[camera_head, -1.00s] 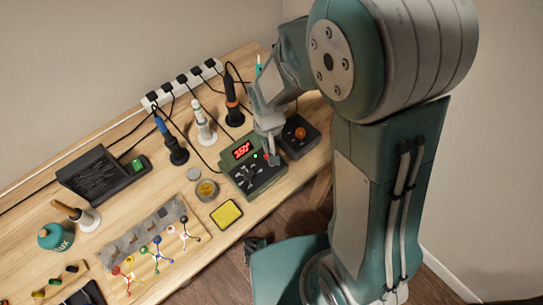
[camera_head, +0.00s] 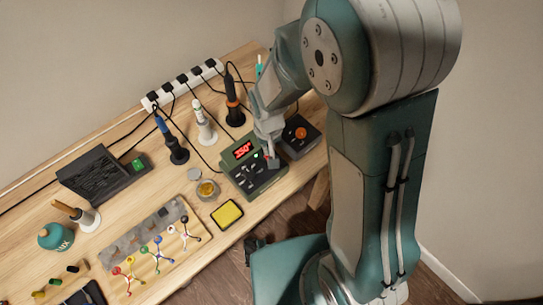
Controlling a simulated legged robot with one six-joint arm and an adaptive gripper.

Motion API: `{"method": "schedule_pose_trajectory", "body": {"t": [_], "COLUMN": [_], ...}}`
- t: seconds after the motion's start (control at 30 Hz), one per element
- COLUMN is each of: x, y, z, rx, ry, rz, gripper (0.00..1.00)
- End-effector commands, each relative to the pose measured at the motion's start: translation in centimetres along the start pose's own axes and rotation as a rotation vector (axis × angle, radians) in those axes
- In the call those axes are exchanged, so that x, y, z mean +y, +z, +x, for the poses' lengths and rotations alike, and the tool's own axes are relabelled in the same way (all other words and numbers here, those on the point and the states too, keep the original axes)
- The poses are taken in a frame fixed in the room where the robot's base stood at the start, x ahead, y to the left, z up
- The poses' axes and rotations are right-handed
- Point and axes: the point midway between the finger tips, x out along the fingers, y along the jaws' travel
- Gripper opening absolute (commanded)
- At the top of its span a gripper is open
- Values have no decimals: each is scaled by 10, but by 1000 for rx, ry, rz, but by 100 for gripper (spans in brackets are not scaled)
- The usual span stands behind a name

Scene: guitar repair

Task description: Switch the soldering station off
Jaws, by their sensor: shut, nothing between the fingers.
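The soldering station (camera_head: 250,182) is a dark green box near the right end of the bench. Its display (camera_head: 243,151) is lit with red digits that look like 350, and a small green light shows beside it. My gripper (camera_head: 272,162) is shut and empty, pointing down at the right part of the station's front panel. Its fingertips cover that part, so a switch there is hidden. I cannot tell whether the tips touch the panel.
A dark box with an orange knob (camera_head: 301,134) stands right of the station. A yellow sponge (camera_head: 227,213), a small round tin (camera_head: 206,189) and several irons in stands (camera_head: 177,153) are to the left. A power strip (camera_head: 183,84) with cables runs along the back.

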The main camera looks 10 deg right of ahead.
Motion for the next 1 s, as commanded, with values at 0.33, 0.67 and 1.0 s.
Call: {"method": "schedule_pose_trajectory", "body": {"t": [0.33, 0.67, 1.0], "x": [0, 0, 0], "y": [0, 0, 0], "z": [4, 9, 13], "rx": [-1, 0, -1], "ry": [0, 0, 0], "rz": [0, 0, 0], "gripper": [0, 0, 0]}}
